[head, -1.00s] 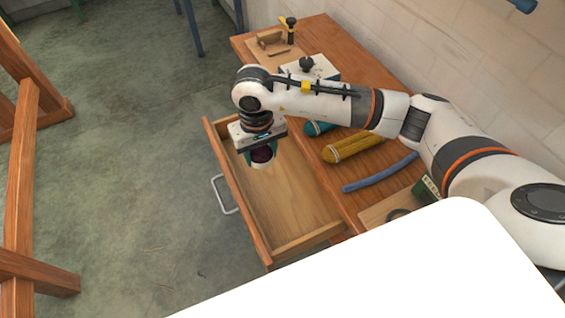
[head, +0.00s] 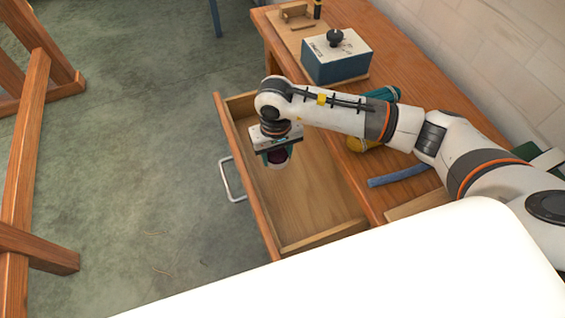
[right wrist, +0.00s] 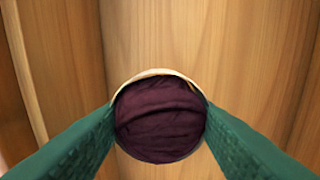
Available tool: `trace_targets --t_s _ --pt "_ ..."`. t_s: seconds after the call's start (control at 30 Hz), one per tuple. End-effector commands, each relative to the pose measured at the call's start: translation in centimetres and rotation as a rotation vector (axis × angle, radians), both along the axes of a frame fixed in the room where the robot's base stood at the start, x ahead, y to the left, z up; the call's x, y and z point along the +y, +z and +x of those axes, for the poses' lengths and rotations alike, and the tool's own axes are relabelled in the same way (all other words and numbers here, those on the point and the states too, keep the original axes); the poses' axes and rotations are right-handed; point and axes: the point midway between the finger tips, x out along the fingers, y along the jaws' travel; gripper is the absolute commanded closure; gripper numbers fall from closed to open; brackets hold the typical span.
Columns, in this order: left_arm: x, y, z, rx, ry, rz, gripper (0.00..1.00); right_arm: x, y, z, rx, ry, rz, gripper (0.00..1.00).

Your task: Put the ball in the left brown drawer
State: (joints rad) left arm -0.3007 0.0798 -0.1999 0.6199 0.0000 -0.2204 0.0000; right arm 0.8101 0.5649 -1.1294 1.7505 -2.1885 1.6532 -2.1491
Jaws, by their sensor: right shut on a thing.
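The ball is a dark purple wool skein (right wrist: 160,118) with a pale band around it, held between the green finger pads in the right wrist view. It also shows small under the gripper in the head view (head: 277,156). My right gripper (head: 276,160) is shut on it, over the open drawer. The brown drawer (head: 312,205) is pulled out from the table, with a bare wooden floor and a metal handle (head: 231,180) on its front. I cannot tell whether the ball touches the drawer floor. My left gripper is not in view.
The wooden table (head: 375,192) carries a blue and white box (head: 336,60) with a black knob, a teal skein (head: 384,94), a mustard skein (head: 362,145) and a blue strip (head: 398,176). A wooden frame (head: 25,150) stands at the left on open floor.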

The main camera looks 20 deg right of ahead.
Motion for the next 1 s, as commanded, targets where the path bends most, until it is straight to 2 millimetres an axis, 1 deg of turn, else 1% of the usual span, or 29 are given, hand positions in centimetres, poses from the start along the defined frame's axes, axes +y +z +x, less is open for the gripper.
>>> trace_targets --t_s 0.03,0.23,0.43,0.5,0.67,0.83,0.87,0.9,0.97,1.0 --pt "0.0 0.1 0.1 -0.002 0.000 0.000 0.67 0.0 -0.7 -0.1 0.002 -0.001 0.000 0.78" --pt "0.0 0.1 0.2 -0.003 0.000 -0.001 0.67 0.1 -2.2 0.0 0.001 0.000 0.000 0.78" --pt "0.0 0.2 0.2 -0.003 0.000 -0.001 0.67 0.0 -4.9 -0.1 0.002 0.000 0.000 0.78" --pt "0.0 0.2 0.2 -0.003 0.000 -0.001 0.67 0.0 -5.2 0.0 -0.001 0.000 0.000 0.78" --pt "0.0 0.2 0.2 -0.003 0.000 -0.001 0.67 0.0 -5.1 0.0 -0.002 0.000 0.000 0.78" --pt "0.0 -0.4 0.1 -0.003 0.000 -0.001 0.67 0.0 -5.6 0.0 -0.002 0.001 0.000 0.78" --pt "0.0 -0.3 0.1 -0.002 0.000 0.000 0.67 0.0 -5.5 0.0 -0.001 0.001 0.000 0.48" --pt "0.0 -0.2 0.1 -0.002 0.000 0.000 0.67 0.0 -5.4 0.0 -0.001 0.001 0.000 0.42" --pt "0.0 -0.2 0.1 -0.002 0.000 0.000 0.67 0.0 -5.4 0.0 -0.001 0.000 0.000 0.32" --pt "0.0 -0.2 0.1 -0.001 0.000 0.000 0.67 0.0 -5.4 0.0 -0.001 0.000 0.000 0.30"
